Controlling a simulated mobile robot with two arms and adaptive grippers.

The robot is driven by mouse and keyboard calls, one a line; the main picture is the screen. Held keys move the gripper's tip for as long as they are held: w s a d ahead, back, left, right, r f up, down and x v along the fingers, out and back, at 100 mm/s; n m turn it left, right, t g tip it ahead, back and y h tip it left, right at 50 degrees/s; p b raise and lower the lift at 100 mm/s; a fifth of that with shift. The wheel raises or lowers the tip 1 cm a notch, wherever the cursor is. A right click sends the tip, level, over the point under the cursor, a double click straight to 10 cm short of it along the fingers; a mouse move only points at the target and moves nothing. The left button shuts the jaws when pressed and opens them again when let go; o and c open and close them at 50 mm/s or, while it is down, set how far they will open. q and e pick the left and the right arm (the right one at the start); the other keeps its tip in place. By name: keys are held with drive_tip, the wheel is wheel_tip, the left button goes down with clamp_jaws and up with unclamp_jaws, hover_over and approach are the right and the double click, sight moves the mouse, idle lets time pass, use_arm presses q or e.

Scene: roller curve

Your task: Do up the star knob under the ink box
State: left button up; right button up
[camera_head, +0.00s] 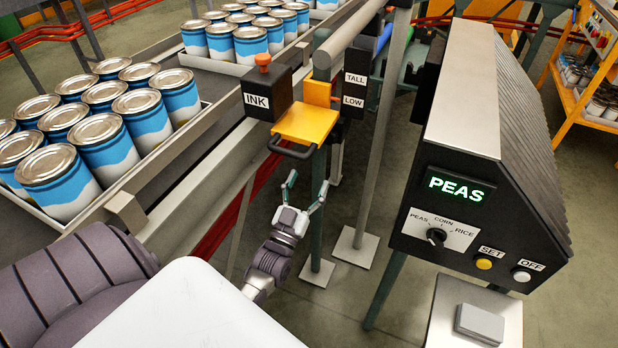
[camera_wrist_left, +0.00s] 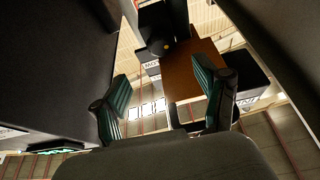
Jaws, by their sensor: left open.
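The black ink box (camera_head: 281,92) with an INK label and an orange knob on top sits beside a yellow-orange plate (camera_head: 306,124). A black loop handle (camera_head: 291,152) is at the plate's front edge. My left gripper (camera_head: 306,187) is open and empty, below the plate and apart from it, fingers pointing up. The left wrist view looks up at the plate's brown underside (camera_wrist_left: 192,75) between my open fingers (camera_wrist_left: 161,70); the ink box (camera_wrist_left: 248,75) is to the right. I cannot clearly make out the star knob in either view. My right gripper is not in view.
A black TALL/LOW box (camera_head: 354,84) stands right of the plate. Grey and green posts stand close to my left gripper. The PEAS control box (camera_head: 470,190) is on the right. Trays of blue cans (camera_head: 147,120) on the conveyor fill the left.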

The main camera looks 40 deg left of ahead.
use_arm(q)
drive_tip(key=s+d+f+m+g+h, duration=0.1)
drive_tip(key=s+d+f+g+h, duration=0.2)
drive_tip(key=f, duration=0.8)
drive_tip(key=s+d+f+m+g, duration=0.1)
drive_tip(key=s+d+f+g, duration=0.25)
drive_tip(key=f, duration=0.75)
drive_tip(key=s+d+f+m+g+h, duration=0.1)
drive_tip(key=s+d+f+g+h, duration=0.25)
drive_tip(key=f, duration=0.75)
drive_tip(key=s+f+g, duration=0.3)
drive_tip(key=s+f, duration=0.2)
drive_tip(key=s, duration=0.5)
drive_tip(key=s+d+f+m+g+y+p, duration=0.1)
drive_tip(key=s+f+g, duration=0.3)
drive_tip(key=s, duration=0.7)
drive_tip(key=s+f+g, duration=0.4)
drive_tip(key=s+f, duration=0.3)
drive_tip(key=s, duration=0.3)
drive_tip(key=shift+s+d+m, duration=0.2)
drive_tip(key=shift+s+m, duration=0.05)
drive_tip(key=shift+m, duration=0.15)
drive_tip(key=shift+w+y, duration=0.1)
drive_tip(key=shift+y, duration=0.15)
